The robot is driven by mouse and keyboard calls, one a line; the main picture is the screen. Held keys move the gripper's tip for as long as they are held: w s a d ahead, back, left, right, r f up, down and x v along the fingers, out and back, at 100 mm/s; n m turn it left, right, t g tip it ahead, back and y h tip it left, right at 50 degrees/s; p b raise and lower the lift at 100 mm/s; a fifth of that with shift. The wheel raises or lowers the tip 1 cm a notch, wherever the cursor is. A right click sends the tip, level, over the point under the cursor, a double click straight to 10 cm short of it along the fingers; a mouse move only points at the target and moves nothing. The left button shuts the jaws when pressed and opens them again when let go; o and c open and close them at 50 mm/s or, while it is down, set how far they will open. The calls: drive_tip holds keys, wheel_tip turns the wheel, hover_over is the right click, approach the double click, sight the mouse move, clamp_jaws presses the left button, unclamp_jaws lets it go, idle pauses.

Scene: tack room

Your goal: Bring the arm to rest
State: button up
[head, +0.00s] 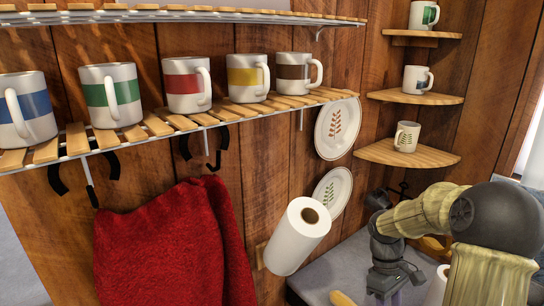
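My arm reaches in from the lower right of the head view, bent at a dark elbow. My gripper (392,284) is the dark grey part at its end, low over the grey counter (330,275) and pointing down. Its fingertips are small and partly cut off by the bottom edge, so I cannot tell whether it is open or shut. I cannot make out anything held in it.
Mugs line a slatted shelf (150,124) on the wooden wall. A red towel (175,250), a paper roll (297,237) and two plates (337,127) hang below or beside it. Corner shelves (408,153) with mugs rise behind my arm. Small items lie near my gripper.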

drive_tip(key=s+a+m+t, duration=0.3)
drive_tip(key=s+a, duration=0.1)
drive_tip(key=a, duration=0.2)
drive_tip(key=s+a+m+t+y+b, duration=0.1)
drive_tip(key=s+a+m+t, duration=0.2)
drive_tip(key=a, duration=0.3)
drive_tip(key=shift+s+a+r+m+t, duration=0.15)
drive_tip(key=shift+s+a+m+t, duration=0.2)
drive_tip(key=shift+s+m, duration=0.3)
drive_tip(key=shift+w+d, duration=0.1)
drive_tip(key=shift+w, duration=0.05)
